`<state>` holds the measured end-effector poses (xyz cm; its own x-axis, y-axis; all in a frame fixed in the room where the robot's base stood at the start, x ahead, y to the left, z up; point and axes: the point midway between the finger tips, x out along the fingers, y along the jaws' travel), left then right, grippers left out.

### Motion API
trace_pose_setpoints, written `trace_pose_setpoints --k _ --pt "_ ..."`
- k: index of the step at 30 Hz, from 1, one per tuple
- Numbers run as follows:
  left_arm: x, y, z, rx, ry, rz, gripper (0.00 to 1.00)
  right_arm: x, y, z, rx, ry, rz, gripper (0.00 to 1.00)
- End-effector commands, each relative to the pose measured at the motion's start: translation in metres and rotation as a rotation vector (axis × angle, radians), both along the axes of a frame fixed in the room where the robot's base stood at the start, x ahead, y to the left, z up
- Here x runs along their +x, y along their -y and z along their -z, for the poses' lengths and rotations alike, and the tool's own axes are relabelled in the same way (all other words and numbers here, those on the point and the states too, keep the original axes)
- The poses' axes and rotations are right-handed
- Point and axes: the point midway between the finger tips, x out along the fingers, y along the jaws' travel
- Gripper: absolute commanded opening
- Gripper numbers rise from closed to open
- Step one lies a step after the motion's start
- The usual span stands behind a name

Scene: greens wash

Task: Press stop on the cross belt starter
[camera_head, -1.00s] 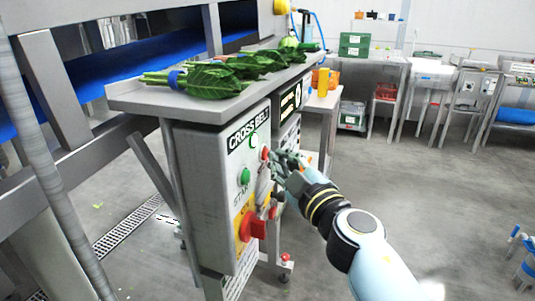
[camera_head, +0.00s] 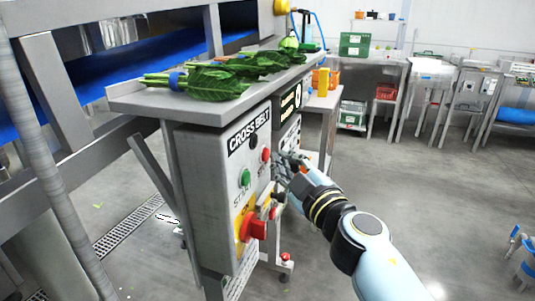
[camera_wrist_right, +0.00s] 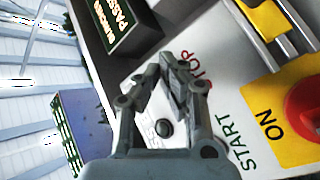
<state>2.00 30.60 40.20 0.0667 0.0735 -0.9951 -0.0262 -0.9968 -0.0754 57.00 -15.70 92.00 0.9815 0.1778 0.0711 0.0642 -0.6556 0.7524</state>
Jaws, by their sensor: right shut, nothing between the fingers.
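The cross belt starter (camera_head: 215,190) is a grey box under the steel ledge, labelled CROSS BELT. Its red stop button (camera_head: 265,154) and green start button (camera_head: 244,177) show in the head view, with a dark round lamp (camera_head: 252,140) above them. My right gripper (camera_head: 281,158) is shut and empty, just right of the stop button, with a small gap seen in the head view. In the right wrist view its closed fingertips (camera_wrist_right: 166,66) are beside the red STOP lettering (camera_wrist_right: 194,68); I cannot make out the stop button there. My left gripper is not in view.
A red rotary switch (camera_head: 252,228) on a yellow plate sits lower on the starter. A second box (camera_head: 288,105) is close behind it. Leafy greens (camera_head: 215,80) lie on the ledge (camera_head: 180,102). The floor to the right is open.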

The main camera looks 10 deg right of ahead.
Motion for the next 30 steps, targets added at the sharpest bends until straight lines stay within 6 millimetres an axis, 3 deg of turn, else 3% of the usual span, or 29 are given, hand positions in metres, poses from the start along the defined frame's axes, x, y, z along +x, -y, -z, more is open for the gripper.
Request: trace_pose_setpoints --k 14,30 --pt "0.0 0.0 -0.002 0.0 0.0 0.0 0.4 -0.005 0.007 0.0 -0.001 0.0 0.001 0.0" --pt "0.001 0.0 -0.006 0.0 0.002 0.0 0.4 -0.031 0.046 0.0 -0.001 0.0 0.001 0.0"
